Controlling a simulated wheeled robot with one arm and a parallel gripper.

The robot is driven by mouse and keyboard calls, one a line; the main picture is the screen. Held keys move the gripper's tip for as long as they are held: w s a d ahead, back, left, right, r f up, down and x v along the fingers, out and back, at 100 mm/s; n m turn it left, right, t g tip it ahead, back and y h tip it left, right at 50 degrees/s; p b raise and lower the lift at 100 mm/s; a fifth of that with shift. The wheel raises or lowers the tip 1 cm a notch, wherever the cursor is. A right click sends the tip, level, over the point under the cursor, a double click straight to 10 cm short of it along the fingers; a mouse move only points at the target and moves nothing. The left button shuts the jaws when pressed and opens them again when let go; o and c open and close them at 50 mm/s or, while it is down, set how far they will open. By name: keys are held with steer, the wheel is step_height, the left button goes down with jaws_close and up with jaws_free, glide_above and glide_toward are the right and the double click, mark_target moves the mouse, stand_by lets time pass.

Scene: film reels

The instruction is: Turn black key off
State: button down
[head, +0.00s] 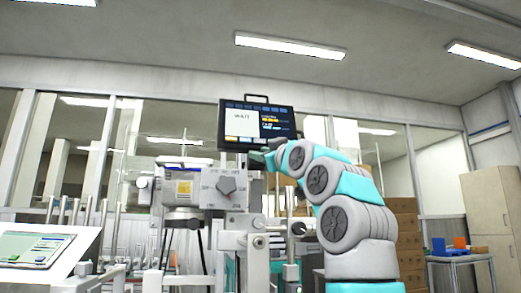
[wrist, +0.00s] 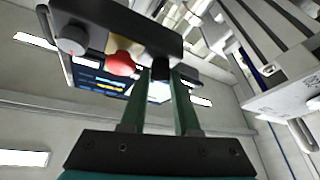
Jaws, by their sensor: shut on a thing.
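The black key (wrist: 160,68) is a small dark knob on the underside of a dark control box (wrist: 128,17) in the wrist view. My gripper (wrist: 161,82) has its two green fingers closed around the key, their tips reaching it from below in the picture. The key's exact turn angle is hard to tell. In the head view my gripper (head: 262,156) is small, at the left end of my raised arm, just below the screen. The key is not discernible there.
On the same box are a red button (wrist: 121,62) and a grey knob (wrist: 71,40). A screen (head: 257,125) stands behind the gripper. A machine with a grey dial (head: 226,186) stands left. Cardboard boxes (head: 405,235) and a small table (head: 462,258) are at right.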

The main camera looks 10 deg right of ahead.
steer(key=n+g+y+p, duration=0.1)
steer(key=n+p, duration=0.1)
steer(key=n, duration=0.1)
steer(key=n+g+y+p, duration=0.1)
steer(key=n+p, duration=0.1)
steer(key=p, duration=0.1)
steer(key=n+g+y+p, duration=0.1)
steer(key=n+p, duration=0.1)
steer(key=n, duration=0.1)
steer(key=shift+d+r+n+g+y, duration=0.1)
steer(key=shift+d+n+g+y, duration=0.2)
steer(key=shift+g, duration=0.1)
steer(key=shift+w+n+g, duration=0.1)
steer(key=shift+n+g, duration=0.2)
steer(key=shift+n, duration=0.2)
steer(key=c, duration=0.9)
jaws_free()
steer(key=b+v, duration=0.1)
steer(key=v, duration=0.7)
